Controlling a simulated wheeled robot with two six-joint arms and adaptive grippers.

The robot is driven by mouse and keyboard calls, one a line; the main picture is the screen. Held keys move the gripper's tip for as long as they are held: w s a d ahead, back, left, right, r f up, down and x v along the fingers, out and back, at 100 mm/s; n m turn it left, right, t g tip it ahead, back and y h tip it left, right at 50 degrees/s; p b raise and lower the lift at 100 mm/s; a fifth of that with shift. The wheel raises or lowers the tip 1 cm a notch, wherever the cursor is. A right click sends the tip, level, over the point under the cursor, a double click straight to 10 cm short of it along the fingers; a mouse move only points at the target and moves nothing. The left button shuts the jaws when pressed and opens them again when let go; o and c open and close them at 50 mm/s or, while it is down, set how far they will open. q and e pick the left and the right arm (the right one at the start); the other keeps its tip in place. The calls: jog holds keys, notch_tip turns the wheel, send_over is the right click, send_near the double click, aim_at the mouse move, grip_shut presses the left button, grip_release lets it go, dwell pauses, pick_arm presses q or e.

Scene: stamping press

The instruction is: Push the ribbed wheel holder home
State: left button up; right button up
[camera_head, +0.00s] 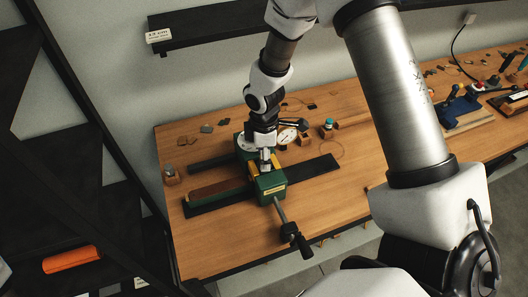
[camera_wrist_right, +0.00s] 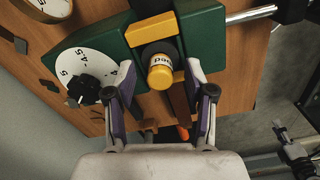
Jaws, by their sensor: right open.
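The green press (camera_head: 271,186) stands on the wooden bench, with yellow blocks on it. In the right wrist view the green press body (camera_wrist_right: 204,40) is close below. A short yellow-ended cylinder with a white printed label (camera_wrist_right: 161,75), seemingly the wheel holder, sits in a dark opening beside a yellow block (camera_wrist_right: 151,29). I cannot see how deep it sits. My right gripper (camera_wrist_right: 160,72) is open, with one finger on each side of the cylinder; contact is not clear. In the head view my right gripper (camera_head: 265,152) is over the press.
A white dial (camera_wrist_right: 86,70) with a black knob lies left of the cylinder. A lever handle (camera_head: 291,232) sticks out over the bench's front edge. A dark bar (camera_head: 315,168) runs right from the press. Small pieces (camera_head: 207,128) lie behind. Bare wood (camera_head: 345,195) is free at right.

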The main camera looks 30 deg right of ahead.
notch_tip(320, 180, up, 12)
dwell(0.3)
dwell(0.3)
